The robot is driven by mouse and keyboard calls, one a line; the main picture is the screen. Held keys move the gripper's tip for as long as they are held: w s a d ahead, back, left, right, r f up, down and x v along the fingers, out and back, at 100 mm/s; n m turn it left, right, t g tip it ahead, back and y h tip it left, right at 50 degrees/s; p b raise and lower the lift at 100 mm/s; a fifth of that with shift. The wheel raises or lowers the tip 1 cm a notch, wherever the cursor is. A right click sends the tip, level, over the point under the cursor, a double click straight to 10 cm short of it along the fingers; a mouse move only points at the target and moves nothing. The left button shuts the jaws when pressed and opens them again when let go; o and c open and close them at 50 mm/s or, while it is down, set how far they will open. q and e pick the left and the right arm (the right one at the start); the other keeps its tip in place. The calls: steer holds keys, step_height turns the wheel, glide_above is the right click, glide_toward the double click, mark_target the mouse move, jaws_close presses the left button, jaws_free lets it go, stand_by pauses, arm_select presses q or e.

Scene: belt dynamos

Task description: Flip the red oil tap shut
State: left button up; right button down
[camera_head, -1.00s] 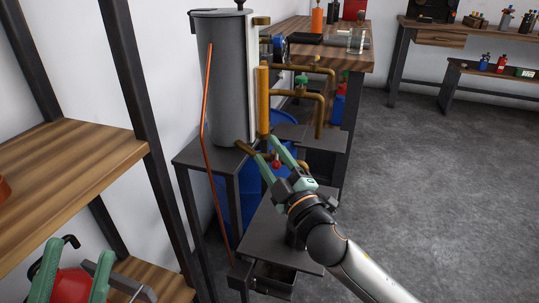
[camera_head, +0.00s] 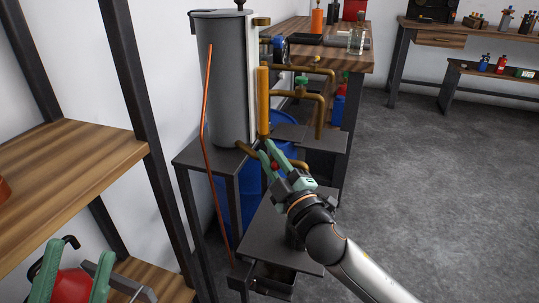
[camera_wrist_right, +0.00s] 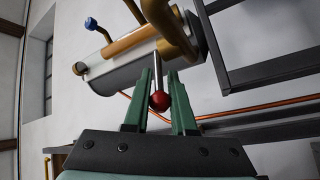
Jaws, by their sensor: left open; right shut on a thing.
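The red oil tap's ball knob (camera_wrist_right: 160,101) sits on a thin metal stem below a brass pipe (camera_wrist_right: 166,22) in the right wrist view. In the head view the knob (camera_head: 275,166) shows small and partly covered, low at the front of the tall grey tank (camera_head: 221,85). My right gripper (camera_head: 268,150) has its green fingers closed around the knob, one on each side. My left gripper (camera_head: 80,247) is at the lower left of the head view, with its green fingers wide apart, far from the tap.
A dark metal stand (camera_head: 205,158) carries the tank. A blue drum (camera_head: 250,190) stands behind my right gripper. A low black table (camera_head: 270,235) lies below it. A wooden shelf (camera_head: 70,175) with dark posts is at the left. The floor (camera_head: 430,180) at the right is clear.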

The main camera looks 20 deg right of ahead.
steer(key=shift+h, duration=0.3)
steer(key=m+h, duration=0.1)
steer(key=m+h+b, duration=0.1)
steer(key=h, duration=0.1)
steer(key=m+h, duration=0.1)
steer(key=h, duration=0.1)
steer(key=shift+w+a+b, duration=0.3)
steer(key=shift+w+b, duration=0.05)
steer(key=shift+w, duration=0.05)
steer(key=c, duration=0.7)
jaws_free()
steer(key=shift+c, duration=0.2)
steer(key=shift+f, duration=0.1)
